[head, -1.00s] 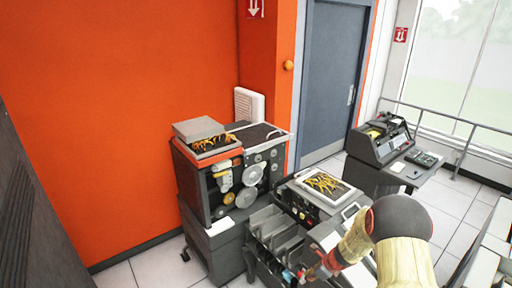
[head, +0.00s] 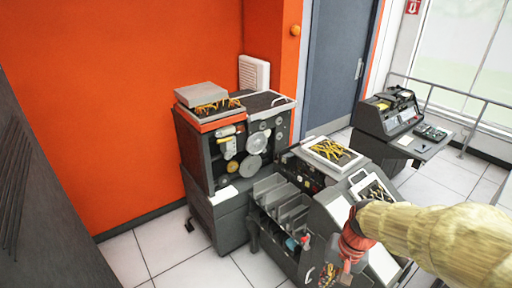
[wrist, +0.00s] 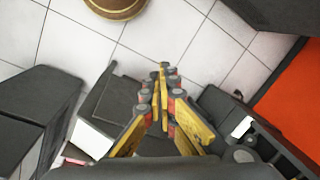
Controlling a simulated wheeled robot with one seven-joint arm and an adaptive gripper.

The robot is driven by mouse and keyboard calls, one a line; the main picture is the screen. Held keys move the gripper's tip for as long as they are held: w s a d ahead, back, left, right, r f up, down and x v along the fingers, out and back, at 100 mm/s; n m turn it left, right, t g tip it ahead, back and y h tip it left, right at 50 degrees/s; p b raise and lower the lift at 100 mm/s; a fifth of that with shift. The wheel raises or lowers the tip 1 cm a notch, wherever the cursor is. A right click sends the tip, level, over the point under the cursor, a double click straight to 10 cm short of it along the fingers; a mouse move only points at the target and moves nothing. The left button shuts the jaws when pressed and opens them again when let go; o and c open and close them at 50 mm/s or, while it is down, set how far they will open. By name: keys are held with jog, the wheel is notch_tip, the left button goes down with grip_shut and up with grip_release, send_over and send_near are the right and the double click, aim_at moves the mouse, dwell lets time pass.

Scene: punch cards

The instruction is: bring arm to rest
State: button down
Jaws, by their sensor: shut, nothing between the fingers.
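My arm reaches in from the right edge of the head view, in a yellow-tan sleeve. My gripper (head: 346,272) points down at the front of the grey card machine (head: 325,215). In the wrist view my gripper (wrist: 160,72) shows its yellow fingers closed together with nothing between them. White floor tiles lie beyond the fingertips there. Whether the gripper touches the machine cannot be told.
A reel machine (head: 222,150) stands against the orange wall (head: 130,100). A dark desk console (head: 390,115) stands at the back right, by a railing (head: 460,105). Open tiled floor (head: 150,250) lies at the front left.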

jog(key=s+r+n+t+h+b, duration=0.2)
jog(key=s+r+n+t+b, duration=0.1)
jog(key=s+b, duration=0.7)
jog(key=shift+s+r+n+t+b, duration=0.2)
jog(key=shift+n+t+b, duration=0.4)
jog(key=shift+t, duration=0.5)
jog(key=c, duration=2.6)
grip_release()
